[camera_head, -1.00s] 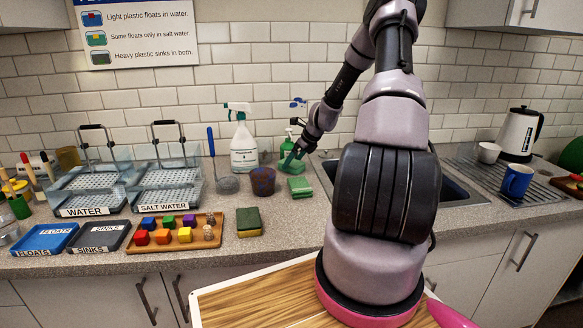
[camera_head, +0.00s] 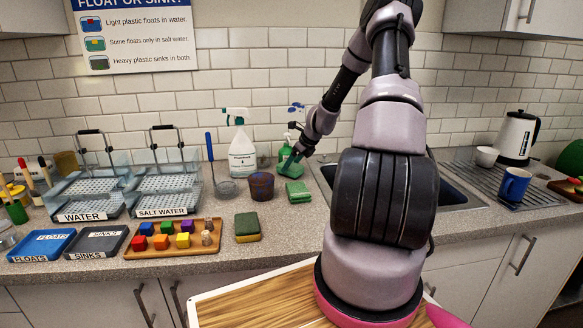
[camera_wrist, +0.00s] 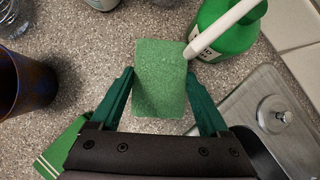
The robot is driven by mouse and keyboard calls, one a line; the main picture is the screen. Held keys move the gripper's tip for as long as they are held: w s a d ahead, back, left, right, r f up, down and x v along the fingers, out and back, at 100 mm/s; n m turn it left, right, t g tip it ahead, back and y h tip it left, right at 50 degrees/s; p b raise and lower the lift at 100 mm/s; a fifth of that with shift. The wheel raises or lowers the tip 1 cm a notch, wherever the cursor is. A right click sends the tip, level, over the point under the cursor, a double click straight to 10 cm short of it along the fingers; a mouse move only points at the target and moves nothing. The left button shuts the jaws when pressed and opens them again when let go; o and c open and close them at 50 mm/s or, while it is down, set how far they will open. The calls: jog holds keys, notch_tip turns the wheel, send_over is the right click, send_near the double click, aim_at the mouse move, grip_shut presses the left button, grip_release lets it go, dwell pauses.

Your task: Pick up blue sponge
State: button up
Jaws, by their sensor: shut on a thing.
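My gripper (camera_wrist: 160,74) is shut on a green sponge (camera_wrist: 160,95), with one teal finger on each side of it. No sponge in view looks plainly blue. In the head view my gripper (camera_head: 290,164) is beside the green soap bottle (camera_head: 285,151), near the sink's left edge; the held sponge is hard to make out there. Whether the sponge is clear of the counter, I cannot tell. A folded green cloth or pad (camera_head: 298,191) lies just in front. A green and yellow sponge (camera_head: 247,227) lies nearer the counter's front.
A dark cup (camera_head: 261,186) and a spray bottle (camera_head: 241,155) stand left of my gripper. The sink (camera_head: 455,192) is to the right. Water tanks (camera_head: 88,190) and a wooden tray of cubes (camera_head: 172,247) are farther left. The counter between tray and sink is partly clear.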

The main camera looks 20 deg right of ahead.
aim_at(292, 166)
notch_tip(292, 166, up, 6)
jog(key=shift+r, duration=0.1)
jog(key=s+a, duration=0.1)
jog(key=s, duration=0.5)
jog(key=s+a, duration=0.2)
jog(key=s, duration=0.4)
jog(key=s+a, duration=0.2)
jog(key=s, duration=0.4)
jog(key=shift+s+a, duration=0.2)
jog(key=shift+s, duration=0.2)
